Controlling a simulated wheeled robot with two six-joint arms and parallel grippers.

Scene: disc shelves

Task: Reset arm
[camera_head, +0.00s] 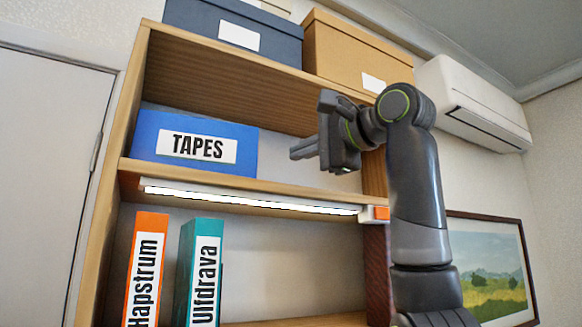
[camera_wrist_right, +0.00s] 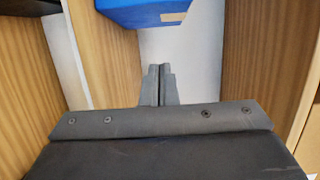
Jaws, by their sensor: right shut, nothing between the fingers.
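My right arm (camera_head: 415,180) rises on the right side of the head view and bends left at the top. My right gripper (camera_head: 303,149) is in front of the upper shelf opening, to the right of a blue box labelled TAPES (camera_head: 165,143) and apart from it. In the right wrist view its fingers (camera_wrist_right: 158,84) are together with nothing between them. A blue surface (camera_wrist_right: 140,10) shows beyond them at the top of that view. My left gripper is not in view.
The wooden shelf unit (camera_head: 150,170) carries a light strip (camera_head: 250,199) under its middle board. Orange (camera_head: 146,222) and teal (camera_head: 208,228) binders stand below. Dark blue (camera_head: 275,30) and tan (camera_head: 350,50) boxes sit on top. An air conditioner (camera_head: 470,95) and picture (camera_head: 490,268) are right.

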